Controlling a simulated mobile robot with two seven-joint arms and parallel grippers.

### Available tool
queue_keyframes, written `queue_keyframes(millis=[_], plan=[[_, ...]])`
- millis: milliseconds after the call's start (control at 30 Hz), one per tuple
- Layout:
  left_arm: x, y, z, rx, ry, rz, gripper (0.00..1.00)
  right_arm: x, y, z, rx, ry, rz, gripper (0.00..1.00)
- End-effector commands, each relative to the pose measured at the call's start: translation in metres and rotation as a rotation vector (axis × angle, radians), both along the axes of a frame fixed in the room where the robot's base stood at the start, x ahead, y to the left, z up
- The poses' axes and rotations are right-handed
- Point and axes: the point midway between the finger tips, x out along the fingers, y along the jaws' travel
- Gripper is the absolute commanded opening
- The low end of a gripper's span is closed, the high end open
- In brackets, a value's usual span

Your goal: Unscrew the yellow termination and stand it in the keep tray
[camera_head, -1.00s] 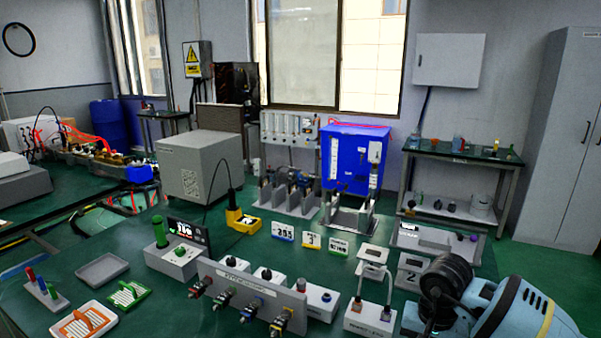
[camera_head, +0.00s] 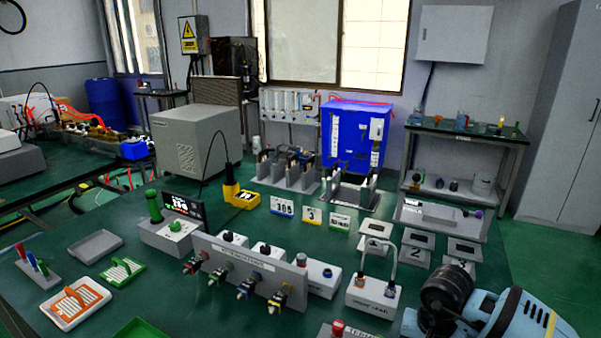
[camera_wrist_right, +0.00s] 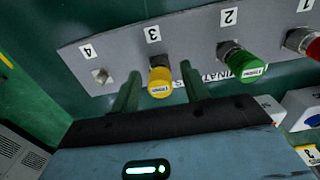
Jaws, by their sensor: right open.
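In the right wrist view, the yellow termination (camera_wrist_right: 159,84) is a yellow cap on a metal connector at position 3 of a grey numbered panel (camera_wrist_right: 190,50). My right gripper (camera_wrist_right: 160,70) is open, its two green fingers on either side of the cap with gaps showing. I cannot tell how deep they reach. In the head view only the edge of a panel with a red cap (camera_head: 338,327) shows at the bottom; the yellow termination is out of that view. No tray there is clearly marked as the keep tray. My left gripper is not in view.
A green cap (camera_wrist_right: 243,68) and a red cap (camera_wrist_right: 312,45) sit beside the yellow one; position 4 has a bare connector (camera_wrist_right: 102,76). In the head view, a grey tray (camera_head: 95,246), an orange-and-white tray (camera_head: 62,318) and a green tray edge (camera_head: 140,328) lie at left.

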Motion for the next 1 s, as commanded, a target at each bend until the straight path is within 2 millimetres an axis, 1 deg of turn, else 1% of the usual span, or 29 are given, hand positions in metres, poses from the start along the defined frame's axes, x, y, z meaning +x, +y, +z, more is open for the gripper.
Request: queue_keyframes(millis=[233,633,1000], plan=[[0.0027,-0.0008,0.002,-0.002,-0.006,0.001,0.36,0.0003,-0.0001,0.0012,0.0,-0.001,0.0,0.45],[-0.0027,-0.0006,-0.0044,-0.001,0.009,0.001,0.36,0.0,0.0,0.0003,0.0,-0.001,0.0,0.45],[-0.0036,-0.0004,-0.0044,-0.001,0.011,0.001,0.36,0.0001,0.0,0.0008,0.0,-0.001,0.0,0.45]])
